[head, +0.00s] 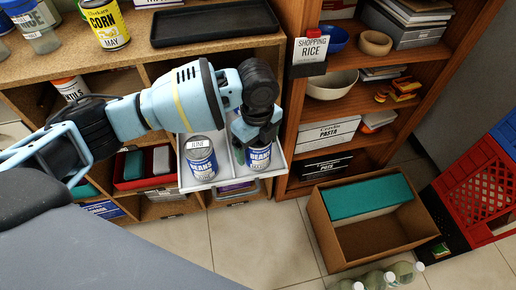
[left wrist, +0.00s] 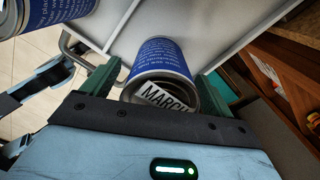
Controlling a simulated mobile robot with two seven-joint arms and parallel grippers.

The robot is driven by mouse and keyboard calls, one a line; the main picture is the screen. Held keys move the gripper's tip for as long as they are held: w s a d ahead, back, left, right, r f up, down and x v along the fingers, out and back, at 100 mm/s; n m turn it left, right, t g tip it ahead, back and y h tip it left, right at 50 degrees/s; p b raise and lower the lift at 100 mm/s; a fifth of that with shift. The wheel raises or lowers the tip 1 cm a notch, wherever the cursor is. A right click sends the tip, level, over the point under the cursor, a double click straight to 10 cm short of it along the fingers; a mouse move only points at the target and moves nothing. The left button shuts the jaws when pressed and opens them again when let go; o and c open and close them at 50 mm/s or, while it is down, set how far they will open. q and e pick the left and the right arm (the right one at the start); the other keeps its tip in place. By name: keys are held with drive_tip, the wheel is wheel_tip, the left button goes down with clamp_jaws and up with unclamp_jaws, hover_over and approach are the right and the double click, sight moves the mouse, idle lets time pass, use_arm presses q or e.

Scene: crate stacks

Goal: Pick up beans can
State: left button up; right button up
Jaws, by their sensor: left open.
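Two blue-and-white beans cans stand in a white tray. The left beans can (head: 201,160) stands clear of the gripper, with a small label on its top. The right beans can (head: 260,160) is partly hidden beneath my left gripper (head: 257,138). In the left wrist view this can (left wrist: 162,57) has a MARCH label on its end. The open green fingers of the left gripper (left wrist: 157,90) lie on either side of it; I cannot tell whether they touch it. The other can (left wrist: 50,10) is at the top left of that view. My right gripper is not in view.
The white tray (head: 228,183) juts out from a wooden shelf unit. A yellow corn can (head: 104,22) and a black tray (head: 215,26) are on its top. A brown bookcase (head: 290,100) stands close on the right. A cardboard box (head: 375,250) and red crate (head: 480,200) are on the floor.

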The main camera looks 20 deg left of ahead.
use_arm(q)
drive_tip(key=shift+f, duration=0.75)
drive_tip(key=c, duration=1.4)
drive_tip(key=shift+o, duration=0.2)
